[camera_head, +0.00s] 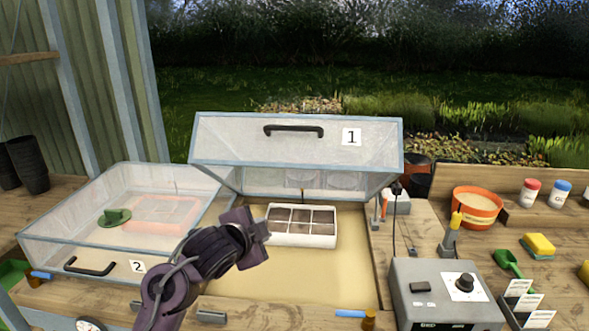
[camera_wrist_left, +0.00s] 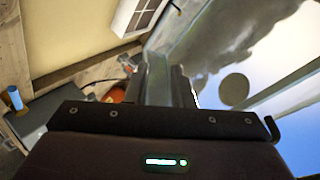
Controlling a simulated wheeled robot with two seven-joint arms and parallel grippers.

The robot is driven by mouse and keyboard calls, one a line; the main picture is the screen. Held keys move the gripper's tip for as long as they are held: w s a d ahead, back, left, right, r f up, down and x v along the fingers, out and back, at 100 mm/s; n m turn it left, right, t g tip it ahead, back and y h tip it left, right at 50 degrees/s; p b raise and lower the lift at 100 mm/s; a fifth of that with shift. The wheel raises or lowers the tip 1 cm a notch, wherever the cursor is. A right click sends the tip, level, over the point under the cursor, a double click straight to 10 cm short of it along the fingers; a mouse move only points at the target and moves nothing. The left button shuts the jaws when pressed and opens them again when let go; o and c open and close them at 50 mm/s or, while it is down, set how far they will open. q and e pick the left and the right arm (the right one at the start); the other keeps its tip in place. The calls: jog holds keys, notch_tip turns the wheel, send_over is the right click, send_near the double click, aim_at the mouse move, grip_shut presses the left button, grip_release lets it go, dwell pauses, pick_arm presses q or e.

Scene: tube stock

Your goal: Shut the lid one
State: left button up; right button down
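The lid marked 1 (camera_head: 236,142) is a clear pane in a pale blue-grey frame, with a black handle (camera_head: 293,131) near its upper edge. It stands raised and tilted back over an open sand-floored bay (camera_head: 345,275). My left gripper (camera_head: 261,229) is in front of the bay's left part, below and apart from the lid. My right gripper is not in view.
A white tray of soil cells (camera_head: 303,240) stands in the bay. The lid marked 2 (camera_head: 60,225) is down over the left bay. A grey control box (camera_head: 440,295) stands at the right front. An orange pot (camera_head: 478,209) is farther back.

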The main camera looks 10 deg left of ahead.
pick_arm(q)
jog(key=w+d+r+m+t+h, duration=0.2)
jog(key=w+r+m, duration=0.15)
jog(key=r, duration=0.85)
jog(key=m+h, duration=0.1)
jog(key=m, duration=0.3)
send_near(294, 129)
jog(key=x, duration=0.3)
jog(key=shift+t, duration=0.4)
jog(key=x, duration=0.4)
jog(key=p+x, duration=0.1)
jog(key=x, duration=0.2)
jog(key=shift+w+d+f, duration=0.15)
jog(key=shift+w+f, duration=0.1)
jog(key=shift+w, duration=0.1)
grip_shut()
